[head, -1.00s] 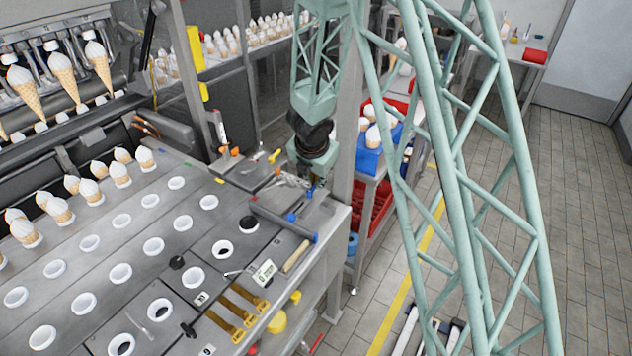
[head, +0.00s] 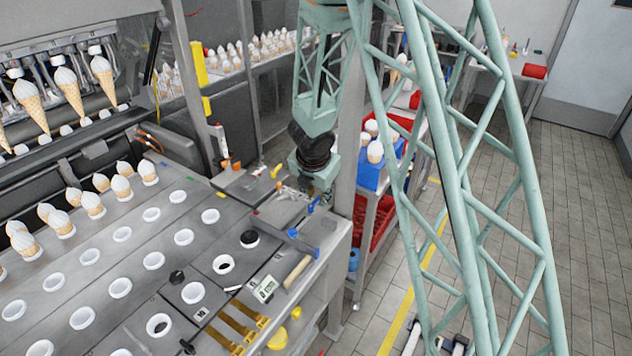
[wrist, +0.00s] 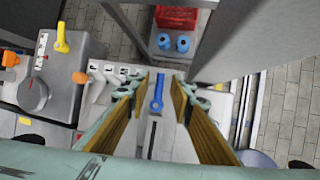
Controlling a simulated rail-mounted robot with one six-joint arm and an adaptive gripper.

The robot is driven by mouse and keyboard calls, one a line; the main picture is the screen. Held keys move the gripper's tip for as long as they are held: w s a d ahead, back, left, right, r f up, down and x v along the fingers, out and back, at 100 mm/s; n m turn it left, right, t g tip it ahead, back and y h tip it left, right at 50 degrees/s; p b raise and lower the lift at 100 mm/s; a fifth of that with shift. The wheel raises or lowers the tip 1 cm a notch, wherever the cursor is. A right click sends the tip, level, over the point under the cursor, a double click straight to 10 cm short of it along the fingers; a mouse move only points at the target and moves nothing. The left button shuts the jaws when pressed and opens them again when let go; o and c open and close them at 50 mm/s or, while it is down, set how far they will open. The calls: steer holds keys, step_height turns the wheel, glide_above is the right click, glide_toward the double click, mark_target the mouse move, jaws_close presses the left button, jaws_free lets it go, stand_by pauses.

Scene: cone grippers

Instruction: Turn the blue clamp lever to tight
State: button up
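The blue clamp lever (wrist: 157,92) stands out in the wrist view, lying nearly straight up the picture with its rounder end toward me. A small blue piece at the bench corner in the head view (head: 313,204) looks like the same lever. My gripper (wrist: 160,85) is open, with one tan-padded finger on each side of the lever and a gap on both sides. In the head view my gripper (head: 318,190) hangs low over the bench corner, close to the lever. Whether the fingertips reach down to the lever's height is unclear.
A grey box with a round knob (wrist: 35,93) and a yellow lever (wrist: 62,38) stand left in the wrist view. A grey bar with blue ends (head: 285,233) and a wooden handle (head: 297,272) lie near the bench edge. A post (head: 352,130) rises close behind my gripper.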

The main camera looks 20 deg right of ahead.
steer(key=v, duration=1.1)
stand_by(0.8)
stand_by(0.6)
steer(key=s+d+r+m+b, duration=0.1)
steer(key=s+d+r+m, duration=0.2)
steer(key=s+r+m, duration=0.25)
steer(key=s+d+r+m+h+b, duration=0.1)
steer(key=s+d+r+m, duration=0.1)
steer(key=s+r+m, duration=0.35)
steer(key=s+d+r+m+b, duration=0.1)
steer(key=s+d+r+m, duration=0.2)
steer(key=s+r, duration=0.45)
steer(key=s+a+r+m+y, duration=0.1)
steer(key=s+m, duration=0.3)
steer(key=s, duration=0.5)
steer(key=s+a+r+m+y+b, duration=0.1)
steer(key=s+a+m, duration=0.2)
steer(key=s, duration=0.6)
steer(key=s+a+r+m+b, duration=0.1)
steer(key=s+a+m, duration=0.2)
steer(key=s, duration=0.7)
steer(key=shift+m+g+y, duration=0.3)
steer(key=shift+m+y, duration=0.1)
steer(key=shift+m, duration=0.8)
steer(key=shift+w+r, duration=0.1)
